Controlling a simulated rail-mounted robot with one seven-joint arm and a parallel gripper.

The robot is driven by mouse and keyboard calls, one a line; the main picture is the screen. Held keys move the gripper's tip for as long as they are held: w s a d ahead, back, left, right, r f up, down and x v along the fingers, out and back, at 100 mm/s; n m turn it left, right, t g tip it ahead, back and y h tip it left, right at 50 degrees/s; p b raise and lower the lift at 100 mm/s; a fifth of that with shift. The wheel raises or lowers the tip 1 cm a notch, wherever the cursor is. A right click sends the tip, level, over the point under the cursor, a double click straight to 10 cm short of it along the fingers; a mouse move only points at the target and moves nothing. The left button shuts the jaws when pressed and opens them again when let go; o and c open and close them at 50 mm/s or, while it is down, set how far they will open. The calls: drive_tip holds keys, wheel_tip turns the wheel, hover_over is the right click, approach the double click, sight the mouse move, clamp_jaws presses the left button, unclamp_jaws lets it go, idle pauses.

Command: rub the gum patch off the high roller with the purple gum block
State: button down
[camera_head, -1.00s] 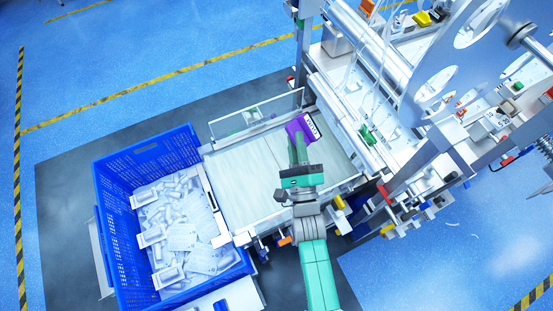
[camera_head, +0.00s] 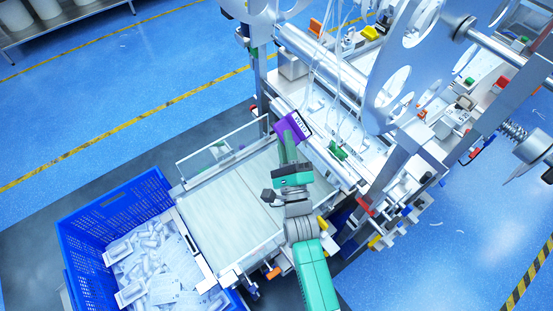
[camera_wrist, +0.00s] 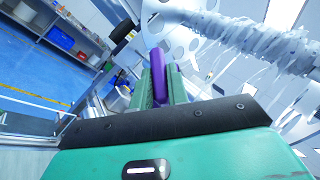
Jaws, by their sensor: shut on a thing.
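In the wrist view the purple block (camera_wrist: 157,74) stands between the green fingers (camera_wrist: 158,92). A long pale roller (camera_head: 325,68) runs along the machine beyond the block, apart from it in the picture. I cannot tell whether this is the high roller, and I cannot make out a gum patch.
A blue crate (camera_head: 92,222) of blister packs stands at lower left beside the pale belt (camera_head: 225,207). A clear guard panel (camera_head: 222,150) edges the belt. A large white disc with holes (camera_head: 405,75) and hanging film strips crowd the upper right.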

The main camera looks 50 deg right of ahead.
sight(300, 121)
drive_tip(key=d+r+h+b, duration=0.1)
drive_tip(key=d+g+h, duration=0.1)
drive_tip(key=d, duration=0.1)
drive_tip(key=w+d+r+h+b, duration=0.1)
drive_tip(key=shift+d+r+m+b, duration=0.3)
drive_tip(key=shift+d+b, duration=0.05)
drive_tip(key=shift+d, duration=0.05)
drive_tip(key=shift+d+r+g+h, duration=0.4)
drive_tip(key=shift+d, duration=0.1)
drive_tip(key=shift+s+d+f+b, duration=0.2)
drive_tip(key=shift+d+b, duration=0.25)
drive_tip(key=shift+b, duration=0.4)
drive_tip(key=shift+s+d+r+b, duration=0.1)
drive_tip(key=shift+s+d+b, duration=0.1)
drive_tip(key=shift+d+b, duration=0.95)
drive_tip(key=shift+s+d+r+b, duration=0.1)
drive_tip(key=shift+s+d+b, duration=0.1)
drive_tip(key=shift+d+b, duration=0.95)
drive_tip(key=shift+d, duration=0.15)
drive_tip(key=shift+s+d+b, duration=0.15)
drive_tip(key=shift+d+b, duration=0.4)
drive_tip(key=shift+d, duration=0.5)
